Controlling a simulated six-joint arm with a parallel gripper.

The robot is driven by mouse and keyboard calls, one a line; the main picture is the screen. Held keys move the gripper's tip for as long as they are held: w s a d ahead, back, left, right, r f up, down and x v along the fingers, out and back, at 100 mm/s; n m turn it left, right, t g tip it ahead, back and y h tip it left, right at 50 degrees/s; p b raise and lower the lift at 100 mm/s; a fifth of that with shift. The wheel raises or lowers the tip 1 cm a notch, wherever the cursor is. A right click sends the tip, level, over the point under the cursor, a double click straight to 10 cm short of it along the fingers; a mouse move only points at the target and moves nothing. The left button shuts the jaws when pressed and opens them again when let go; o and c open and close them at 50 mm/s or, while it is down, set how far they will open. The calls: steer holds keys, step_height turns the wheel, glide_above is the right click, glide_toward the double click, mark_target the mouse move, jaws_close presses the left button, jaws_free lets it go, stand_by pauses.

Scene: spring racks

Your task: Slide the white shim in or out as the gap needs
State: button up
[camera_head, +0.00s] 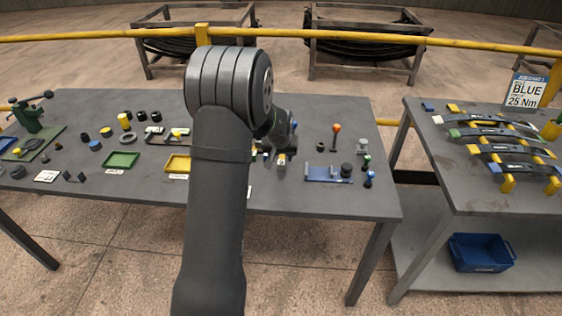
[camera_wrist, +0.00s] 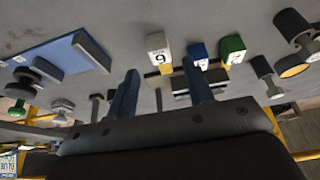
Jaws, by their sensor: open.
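My gripper (camera_wrist: 160,68) is open, its two dark blue fingers spread, with nothing seen held between them. In the head view its end is mostly hidden behind my arm, above the middle table. Just beyond the fingertips in the wrist view is a small white block (camera_wrist: 157,44) with a number on its face and yellow at its lower end. A blue numbered block (camera_wrist: 198,52) and a green numbered block (camera_wrist: 232,46) stand to its right. A dark and silver piece (camera_wrist: 181,84) shows partly behind the right finger. I cannot tell whether the white block is the shim, and no gap shows clearly.
A blue fixture (camera_head: 322,175) stands right of my gripper, with an orange-topped pin (camera_head: 336,129) behind it. Green (camera_head: 121,161) and yellow (camera_head: 178,164) trays lie left of my arm. The right table (camera_head: 458,194) holds several dark spring bars (camera_head: 492,130).

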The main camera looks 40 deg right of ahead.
mark_target(281, 162)
steer(key=shift+x, duration=2.35)
